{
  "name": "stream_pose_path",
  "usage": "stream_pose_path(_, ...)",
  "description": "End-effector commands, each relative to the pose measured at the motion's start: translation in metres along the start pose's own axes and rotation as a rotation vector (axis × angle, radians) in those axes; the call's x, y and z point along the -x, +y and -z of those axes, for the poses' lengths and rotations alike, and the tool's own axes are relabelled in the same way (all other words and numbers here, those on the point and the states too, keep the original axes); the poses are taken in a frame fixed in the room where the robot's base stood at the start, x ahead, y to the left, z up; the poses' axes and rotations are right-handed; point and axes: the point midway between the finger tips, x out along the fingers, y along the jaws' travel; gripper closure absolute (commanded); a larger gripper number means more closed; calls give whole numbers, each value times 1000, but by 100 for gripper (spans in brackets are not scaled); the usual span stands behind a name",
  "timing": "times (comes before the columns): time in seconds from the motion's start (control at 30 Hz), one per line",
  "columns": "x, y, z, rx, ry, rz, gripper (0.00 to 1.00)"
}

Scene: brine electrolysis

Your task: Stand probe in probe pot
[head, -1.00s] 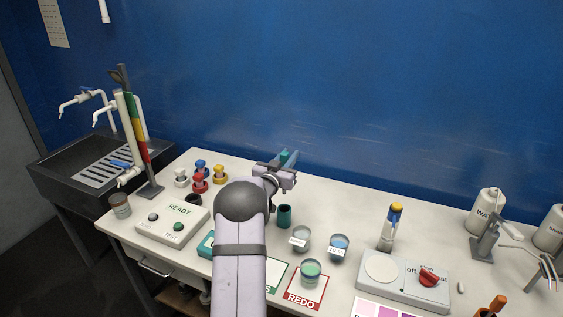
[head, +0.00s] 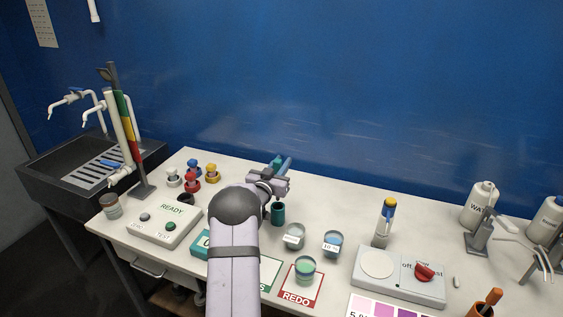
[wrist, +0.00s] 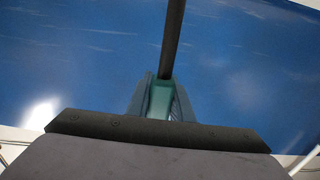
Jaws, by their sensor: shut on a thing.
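My gripper (head: 283,166) is shut on the probe, with its blue fingers pointing away toward the back wall. In the wrist view the probe (wrist: 159,101) shows a teal body between the two fingers (wrist: 158,92) and a dark rod running up out of the picture. In the head view only a bit of teal (head: 277,162) shows by the fingers; the rest is hidden. A dark teal cup, which looks like the probe pot (head: 278,214), stands upright on the bench, below and in front of my gripper in the picture, apart from it.
Two labelled beakers (head: 294,237) (head: 332,244) stand right of the pot. A green-filled beaker (head: 305,268) is on the REDO card (head: 297,298). The READY box (head: 165,222) and coloured stoppers (head: 193,176) are left. The bench behind the beakers is clear.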

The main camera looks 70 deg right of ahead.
Motion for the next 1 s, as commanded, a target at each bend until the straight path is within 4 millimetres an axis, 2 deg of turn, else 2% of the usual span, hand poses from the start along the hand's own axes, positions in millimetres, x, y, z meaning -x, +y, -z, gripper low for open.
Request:
stream_pose_path(0.2, 0, 0, -20, 0, 0, 0, 100)
stream_pose_path(1.0, 0, 0, -75, -1, 1, 0, 100)
